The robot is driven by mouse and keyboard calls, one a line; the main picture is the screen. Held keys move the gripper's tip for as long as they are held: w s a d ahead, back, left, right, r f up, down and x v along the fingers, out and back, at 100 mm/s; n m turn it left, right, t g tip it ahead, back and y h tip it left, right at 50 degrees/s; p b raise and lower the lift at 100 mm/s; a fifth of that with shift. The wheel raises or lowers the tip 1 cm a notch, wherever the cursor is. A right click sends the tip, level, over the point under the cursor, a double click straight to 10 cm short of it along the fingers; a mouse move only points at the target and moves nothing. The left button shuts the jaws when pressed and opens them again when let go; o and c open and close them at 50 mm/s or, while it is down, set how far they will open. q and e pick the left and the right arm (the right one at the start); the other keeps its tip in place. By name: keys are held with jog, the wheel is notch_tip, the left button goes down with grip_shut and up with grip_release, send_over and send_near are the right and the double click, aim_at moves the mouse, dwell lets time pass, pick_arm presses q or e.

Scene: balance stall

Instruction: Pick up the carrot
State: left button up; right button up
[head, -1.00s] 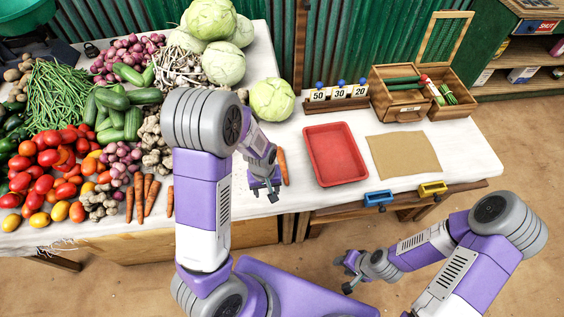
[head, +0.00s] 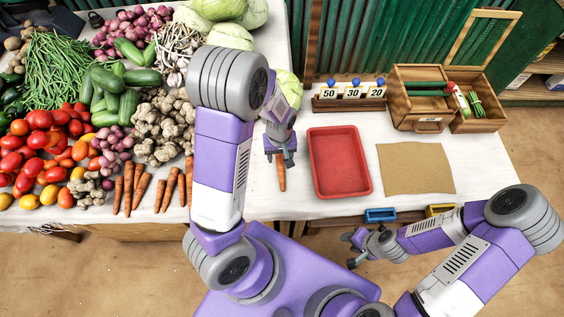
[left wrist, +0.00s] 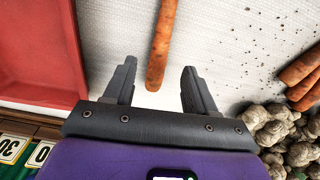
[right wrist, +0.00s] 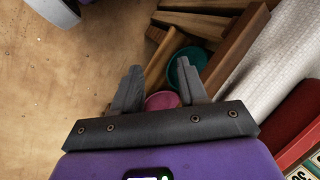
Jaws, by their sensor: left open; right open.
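A single orange carrot (head: 281,176) lies on the white cloth just left of the red tray. My left gripper (head: 280,158) is over its far end, open. In the left wrist view the carrot (left wrist: 162,45) runs between the spread fingers of the left gripper (left wrist: 155,90), its end reaching to about the fingertips; nothing is gripped. More carrots (head: 135,186) lie in a group further left, partly behind my left arm. My right gripper (head: 358,248) is open and empty, off the front edge of the table, over the floor side.
The red tray (head: 340,185) is close right of the carrot, with a brown mat (head: 416,168) beyond. Number blocks (head: 352,93) and a wooden box (head: 420,97) stand behind. Vegetables, including tomatoes (head: 35,150) and ginger (head: 165,125), crowd the left side.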

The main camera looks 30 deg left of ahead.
aim_at(280, 164)
pick_arm(q)
notch_tip(280, 164, down, 5)
jog(key=shift+f+b, duration=0.15)
jog(key=shift+b, duration=0.8)
grip_shut()
